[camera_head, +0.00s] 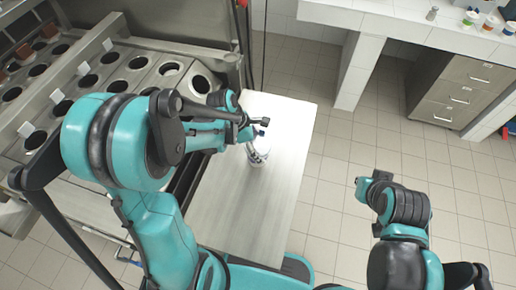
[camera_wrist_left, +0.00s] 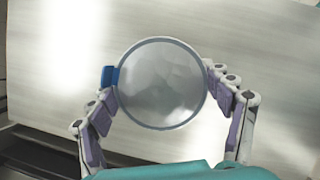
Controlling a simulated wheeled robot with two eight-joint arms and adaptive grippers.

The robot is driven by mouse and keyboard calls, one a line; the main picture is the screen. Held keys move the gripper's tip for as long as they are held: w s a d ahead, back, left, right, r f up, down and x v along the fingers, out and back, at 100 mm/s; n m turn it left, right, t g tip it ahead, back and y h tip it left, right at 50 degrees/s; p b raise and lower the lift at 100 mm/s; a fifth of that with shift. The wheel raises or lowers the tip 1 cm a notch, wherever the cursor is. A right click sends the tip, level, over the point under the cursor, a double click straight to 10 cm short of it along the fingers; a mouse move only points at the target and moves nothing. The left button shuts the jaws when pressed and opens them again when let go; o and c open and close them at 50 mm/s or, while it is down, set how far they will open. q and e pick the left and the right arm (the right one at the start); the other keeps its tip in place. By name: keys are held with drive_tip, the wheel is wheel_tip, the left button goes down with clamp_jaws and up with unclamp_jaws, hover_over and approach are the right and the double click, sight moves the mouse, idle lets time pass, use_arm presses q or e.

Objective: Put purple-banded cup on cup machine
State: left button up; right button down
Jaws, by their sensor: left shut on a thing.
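A whitish cup (camera_head: 258,158) with a bluish-purple tint stands upright on or just above the pale steel table (camera_head: 225,215); I cannot tell whether it touches. In the left wrist view the cup (camera_wrist_left: 162,90) shows from above as a round grey opening with a thin rim and a blue piece at its left. My left gripper (camera_wrist_left: 162,86) is shut around the cup, one finger on each side. The steel machine (camera_head: 140,62) with rows of round holes stands at the left. My right gripper (camera_head: 366,184) hangs over the floor, its fingers unclear.
Several small cups (camera_head: 490,22) stand on the white counter (camera_head: 440,35) at the top right. A drawer cabinet (camera_head: 455,90) is below it. The table is otherwise clear. My left arm hides part of the machine. Open tiled floor (camera_head: 335,190) lies right of the table.

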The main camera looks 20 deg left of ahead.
use_arm(q)
drive_tip(key=shift+f, duration=0.2)
drive_tip(key=o, duration=1.5)
drive_tip(key=shift+r, duration=0.2)
